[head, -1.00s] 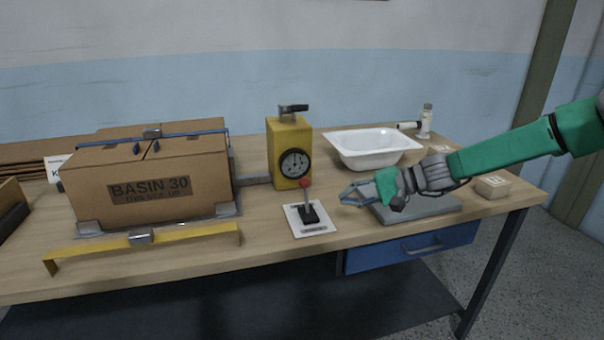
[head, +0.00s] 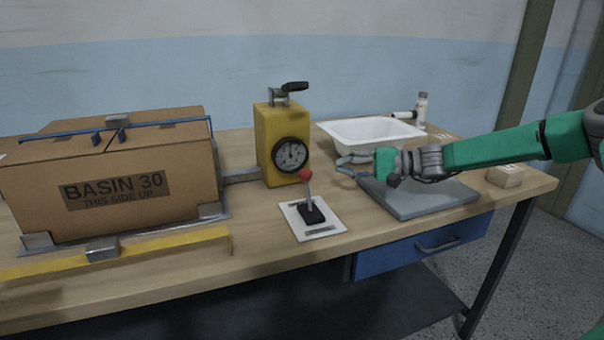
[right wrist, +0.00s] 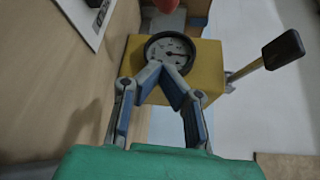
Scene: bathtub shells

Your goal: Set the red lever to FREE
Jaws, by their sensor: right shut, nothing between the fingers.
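The red lever (head: 304,175) has a round red knob on a thin grey stem. It rises from a black base (head: 312,214) on a white plate (head: 291,212), and the stem tilts slightly left and back. The plate's labels are too small to read. My right gripper (head: 340,166) is to the right of the knob, apart from it, at about knob height and empty. In the right wrist view its fingertips (right wrist: 164,68) meet in front of the gauge. The red knob (right wrist: 166,4) is cut off at the top edge there. My left gripper is out of view.
A yellow box with a gauge (head: 267,140) stands just behind the lever. A carton (head: 110,210) with blue straps and a yellow bar (head: 190,240) are at the left. A white basin (head: 370,132) and a grey slab (head: 430,203) are at the right. The table's front edge is close.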

